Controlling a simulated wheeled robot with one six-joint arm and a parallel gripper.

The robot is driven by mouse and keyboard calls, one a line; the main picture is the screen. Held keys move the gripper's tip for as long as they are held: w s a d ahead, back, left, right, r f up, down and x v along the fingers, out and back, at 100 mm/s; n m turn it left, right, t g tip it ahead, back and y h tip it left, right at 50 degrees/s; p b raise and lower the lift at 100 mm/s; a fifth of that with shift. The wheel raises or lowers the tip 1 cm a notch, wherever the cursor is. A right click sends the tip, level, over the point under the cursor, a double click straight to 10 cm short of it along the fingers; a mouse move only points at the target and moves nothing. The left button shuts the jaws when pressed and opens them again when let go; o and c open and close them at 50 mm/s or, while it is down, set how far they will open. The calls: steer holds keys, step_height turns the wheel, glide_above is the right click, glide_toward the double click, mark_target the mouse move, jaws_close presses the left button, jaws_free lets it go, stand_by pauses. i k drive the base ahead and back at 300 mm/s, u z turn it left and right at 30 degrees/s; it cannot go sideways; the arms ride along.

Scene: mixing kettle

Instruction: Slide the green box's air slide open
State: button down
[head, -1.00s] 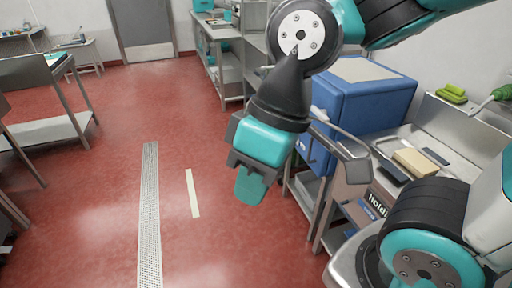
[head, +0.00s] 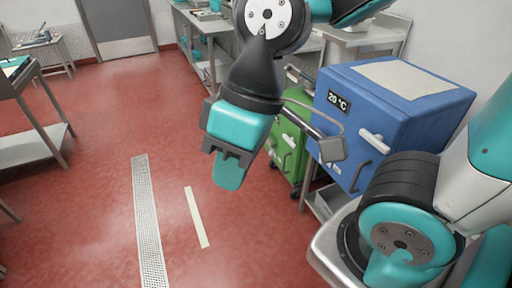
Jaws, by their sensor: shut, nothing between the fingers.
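The green box (head: 291,151) stands behind and to the right of my gripper, left of the blue box. My arm and gripper cover part of it. My gripper (head: 229,170) is shut and empty, pointing down over the red floor, apart from the green box.
A blue box (head: 385,110) with a "20 °C" display, a white latch and a dark handle stands on a metal stand at right. A drain grate (head: 148,215) runs along the floor. A steel table (head: 35,150) is at left. The middle floor is clear.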

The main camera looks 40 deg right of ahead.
mark_target(271, 152)
steer(key=i, duration=2.75)
steer(key=z, duration=2.75)
